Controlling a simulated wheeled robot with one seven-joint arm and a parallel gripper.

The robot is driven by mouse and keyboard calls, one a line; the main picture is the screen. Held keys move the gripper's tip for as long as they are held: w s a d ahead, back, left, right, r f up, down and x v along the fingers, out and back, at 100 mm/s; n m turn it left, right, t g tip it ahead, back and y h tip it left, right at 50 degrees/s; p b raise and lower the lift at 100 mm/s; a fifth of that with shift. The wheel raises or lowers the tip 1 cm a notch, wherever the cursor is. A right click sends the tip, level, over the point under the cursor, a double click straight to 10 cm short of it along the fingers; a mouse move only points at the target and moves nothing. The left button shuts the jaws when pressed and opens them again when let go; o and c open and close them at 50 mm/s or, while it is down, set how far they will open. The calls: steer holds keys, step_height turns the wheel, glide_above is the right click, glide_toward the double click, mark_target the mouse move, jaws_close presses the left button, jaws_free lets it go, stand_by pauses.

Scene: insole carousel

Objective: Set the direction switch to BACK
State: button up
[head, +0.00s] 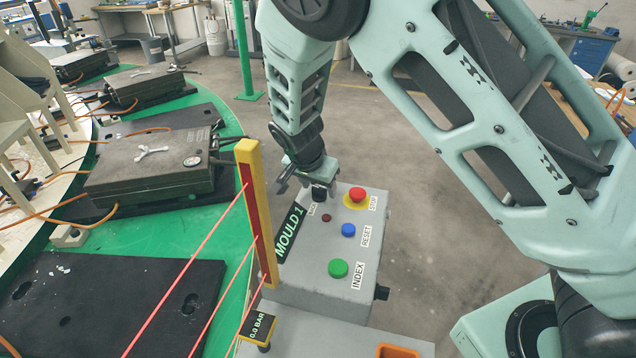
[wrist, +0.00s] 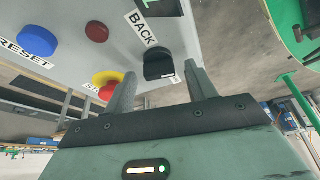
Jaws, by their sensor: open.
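The direction switch is a black knob (wrist: 158,65) on the grey control box (head: 325,275), beside a white label reading BACK (wrist: 140,28). In the head view the knob (head: 319,194) is partly hidden by my gripper (head: 307,184), which is over the far end of the box top. In the wrist view my gripper (wrist: 161,84) is open, with one finger on either side of the knob in the picture. The knob appears just beyond the fingertips; I cannot tell whether they touch it. A white mark shows at the knob's lower edge.
Close by are the red stop button (head: 357,195) on yellow, blue RESET button (head: 348,230), small dark red button (head: 326,217) and green INDEX button (head: 338,268). A yellow post (head: 256,215) with red beams stands left of the box. Floor right of the box is clear.

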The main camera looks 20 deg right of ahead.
steer(key=c, duration=1)
steer(key=shift+f+n, duration=0.1)
steer(key=shift+n, duration=0.2)
steer(key=n+y+b, duration=0.1)
steer(key=n+b, duration=0.1)
steer(key=shift+d+n+t, duration=0.1)
steer(key=shift+n+t, duration=0.2)
steer(key=shift+t, duration=0.1)
steer(key=n+y+b, duration=0.1)
steer(key=n+b, duration=0.1)
steer(key=n, duration=0.1)
steer(key=shift+s+d+n, duration=0.1)
steer(key=shift+d+n, duration=0.05)
steer(key=shift+n, duration=0.25)
steer(key=shift+n+t+y+b, duration=0.35)
steer(key=shift+n+y, duration=0.65)
steer(key=shift+n, duration=1.2)
steer(key=o, duration=1)
